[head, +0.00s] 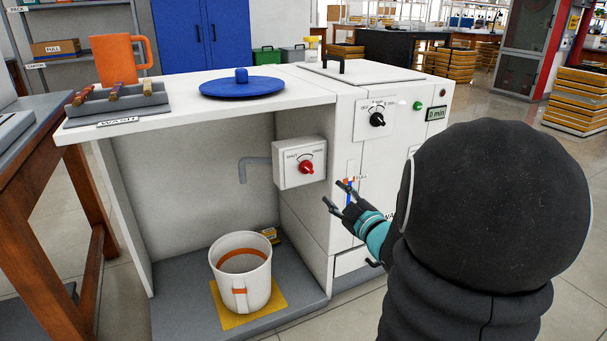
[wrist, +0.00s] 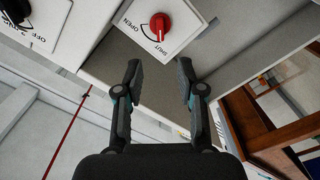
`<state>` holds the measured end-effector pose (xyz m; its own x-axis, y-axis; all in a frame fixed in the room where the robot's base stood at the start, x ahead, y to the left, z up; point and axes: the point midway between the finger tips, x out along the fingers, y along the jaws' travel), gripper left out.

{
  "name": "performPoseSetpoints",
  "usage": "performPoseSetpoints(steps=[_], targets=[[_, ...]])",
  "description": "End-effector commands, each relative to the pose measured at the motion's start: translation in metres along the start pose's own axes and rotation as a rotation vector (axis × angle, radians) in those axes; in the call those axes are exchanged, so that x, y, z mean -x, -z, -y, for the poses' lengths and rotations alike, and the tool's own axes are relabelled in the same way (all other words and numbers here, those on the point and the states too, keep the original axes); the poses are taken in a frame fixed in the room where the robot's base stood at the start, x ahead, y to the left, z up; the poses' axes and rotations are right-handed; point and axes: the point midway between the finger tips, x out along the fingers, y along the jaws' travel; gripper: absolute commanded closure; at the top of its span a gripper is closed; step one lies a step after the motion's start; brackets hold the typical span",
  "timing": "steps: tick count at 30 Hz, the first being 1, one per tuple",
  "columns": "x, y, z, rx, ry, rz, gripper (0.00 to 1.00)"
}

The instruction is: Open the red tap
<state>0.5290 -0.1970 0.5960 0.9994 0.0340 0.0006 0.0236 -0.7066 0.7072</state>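The red tap (head: 306,168) is a small red knob on a white box with a marked dial, fixed to the right inner wall of the open cabinet bay. In the wrist view the red tap (wrist: 160,26) shows ahead of the fingers, with the words OPEN and SHUT on its plate. A grey spout (head: 250,167) comes out of the box's left side. My gripper (head: 338,197) is open and empty, to the right of and below the knob, apart from it. In the wrist view my gripper (wrist: 158,82) has its two fingers spread with nothing between them.
A white bucket (head: 241,270) with an orange band stands on a yellow mat (head: 226,316) below the spout. A black knob (head: 377,119) sits on the cabinet's front panel. A blue lid (head: 242,86) and an orange mug (head: 122,60) are on top.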

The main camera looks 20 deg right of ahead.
Motion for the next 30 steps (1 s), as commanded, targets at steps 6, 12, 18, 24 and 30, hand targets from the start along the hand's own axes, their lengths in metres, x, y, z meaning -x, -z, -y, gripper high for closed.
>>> performPoseSetpoints(steps=[6, 12, 18, 24, 30], targets=[[-0.031, 0.001, 0.002, 0.0, 0.004, -0.003, 0.61], [-0.069, 0.001, 0.001, 0.0, 0.003, -0.003, 0.61], [-0.104, 0.001, 0.002, 0.0, 0.003, -0.002, 0.61], [-0.126, 0.001, 0.001, 0.0, 0.002, -0.001, 0.61], [-0.134, 0.001, 0.001, 0.0, 0.001, 0.0, 0.61]])
